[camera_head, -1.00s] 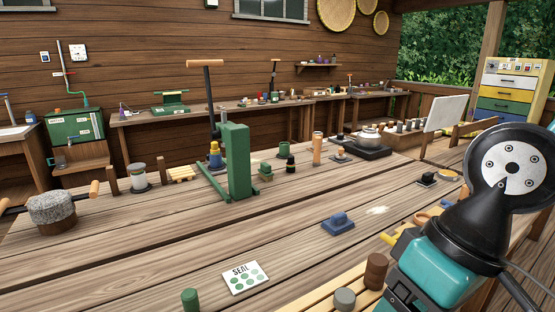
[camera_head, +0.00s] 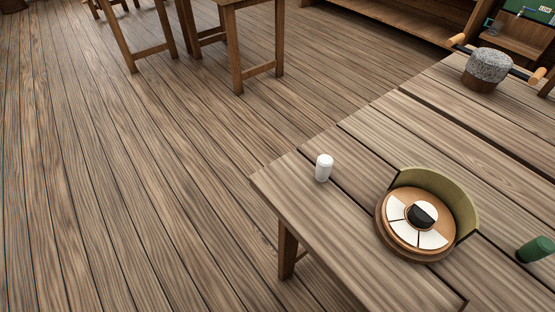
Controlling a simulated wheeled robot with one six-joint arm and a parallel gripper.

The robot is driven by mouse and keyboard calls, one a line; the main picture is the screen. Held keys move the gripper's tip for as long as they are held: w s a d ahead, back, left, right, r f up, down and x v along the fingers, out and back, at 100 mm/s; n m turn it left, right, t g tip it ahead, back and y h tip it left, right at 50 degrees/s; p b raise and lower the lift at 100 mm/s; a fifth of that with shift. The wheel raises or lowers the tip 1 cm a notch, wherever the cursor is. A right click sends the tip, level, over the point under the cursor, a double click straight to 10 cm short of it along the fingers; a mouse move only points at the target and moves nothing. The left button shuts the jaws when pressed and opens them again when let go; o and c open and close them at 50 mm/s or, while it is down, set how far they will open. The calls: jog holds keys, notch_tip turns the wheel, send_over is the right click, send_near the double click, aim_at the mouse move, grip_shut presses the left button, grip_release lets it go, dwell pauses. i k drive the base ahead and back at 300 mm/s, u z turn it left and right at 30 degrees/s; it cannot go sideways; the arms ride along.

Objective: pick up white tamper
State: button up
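A small white cylinder (camera_head: 324,168), which looks like the white tamper, stands upright near the left corner of the wooden table (camera_head: 307,205). It is apart from the things around it. My gripper is not in view now, so its state and its distance from the white cylinder do not show.
A round wooden dial (camera_head: 383,226) with white segments and a curved olive guard (camera_head: 455,192) sits right of the white cylinder. A grey stone grinder (camera_head: 488,66) stands farther back. Open floor (camera_head: 150,180) lies left of the table.

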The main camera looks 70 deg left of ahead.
aim_at(324, 163)
jog(key=u, duration=1.85)
